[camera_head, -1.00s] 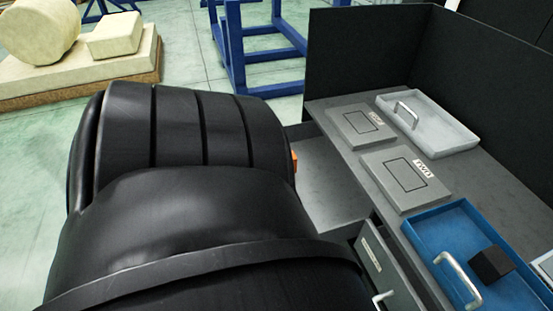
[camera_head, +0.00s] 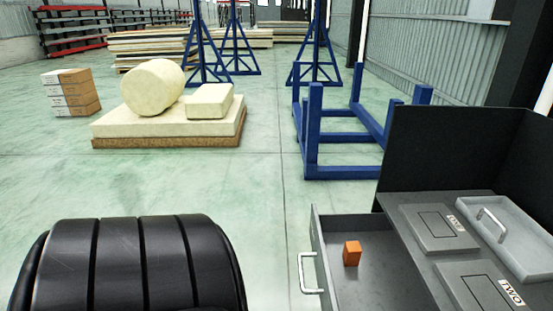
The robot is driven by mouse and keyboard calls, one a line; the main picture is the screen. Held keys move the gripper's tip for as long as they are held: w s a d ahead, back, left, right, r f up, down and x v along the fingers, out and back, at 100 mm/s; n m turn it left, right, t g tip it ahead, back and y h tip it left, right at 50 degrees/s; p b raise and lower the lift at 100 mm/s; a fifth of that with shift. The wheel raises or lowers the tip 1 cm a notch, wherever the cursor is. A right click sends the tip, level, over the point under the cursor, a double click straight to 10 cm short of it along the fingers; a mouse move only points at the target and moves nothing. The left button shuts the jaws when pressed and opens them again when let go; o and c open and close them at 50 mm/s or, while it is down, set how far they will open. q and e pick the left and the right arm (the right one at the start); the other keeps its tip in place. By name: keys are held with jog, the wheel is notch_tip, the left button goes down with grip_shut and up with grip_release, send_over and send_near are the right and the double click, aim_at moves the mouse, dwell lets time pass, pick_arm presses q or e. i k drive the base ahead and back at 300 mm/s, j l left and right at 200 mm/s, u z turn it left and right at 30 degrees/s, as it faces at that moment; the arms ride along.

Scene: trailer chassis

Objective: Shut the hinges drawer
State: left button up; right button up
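An open grey drawer (camera_head: 385,290) sticks out to the left from the dark workbench at the lower right. A silver handle (camera_head: 309,274) is on its front. An orange block (camera_head: 352,253) lies inside it. No label on this drawer is readable from here, so I cannot tell if it is the hinges drawer. A large black rounded part of my own arm fills the lower left. Neither gripper shows in the view.
On the bench top lie grey plates (camera_head: 438,228) and a light grey tray with a handle (camera_head: 518,236). Dark panels (camera_head: 447,150) stand behind. A blue frame (camera_head: 313,130) and a pallet with pale shapes (camera_head: 170,127) stand on the floor.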

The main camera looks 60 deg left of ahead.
aim_at(385, 279)
jog(key=j+u, duration=0.1)
jog(key=u, duration=0.3)
jog(key=i+u, duration=0.1)
jog(key=u, duration=0.25)
jog(key=j+u, duration=0.1)
jog(key=u, duration=0.3)
jog(key=i+u, duration=0.1)
jog(key=u, duration=0.3)
jog(key=i, duration=0.15)
